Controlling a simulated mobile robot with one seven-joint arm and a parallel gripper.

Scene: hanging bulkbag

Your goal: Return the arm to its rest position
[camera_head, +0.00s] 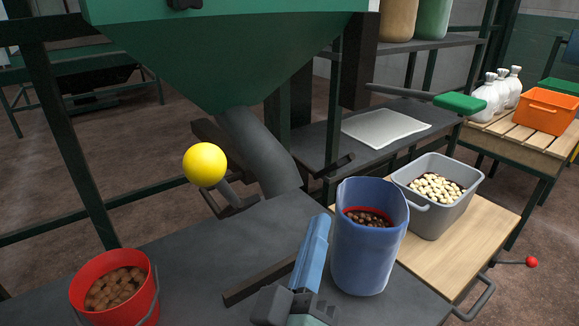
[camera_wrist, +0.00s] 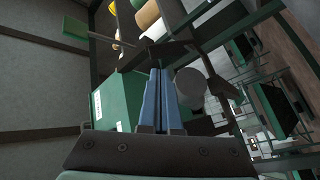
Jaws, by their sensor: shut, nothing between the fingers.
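My gripper (camera_head: 313,250) has two blue fingers pressed together with nothing between them. In the head view it is above the dark table, just left of the blue bucket (camera_head: 362,255), and I cannot tell whether they touch. In the wrist view the shut gripper (camera_wrist: 160,75) points toward the green hopper (camera_wrist: 112,100) and shelving. The blue bucket holds dark brown pieces with a red rim inside. The rest of the arm is mostly out of view.
A green hopper (camera_head: 225,50) with a grey chute and a yellow ball (camera_head: 204,164) stands behind the table (camera_head: 200,255). A red bucket (camera_head: 140,318) of brown pieces is at left. A grey bin (camera_head: 425,222) of pale pieces sits on a wooden board (camera_head: 480,245). An orange crate (camera_head: 547,120) is far right.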

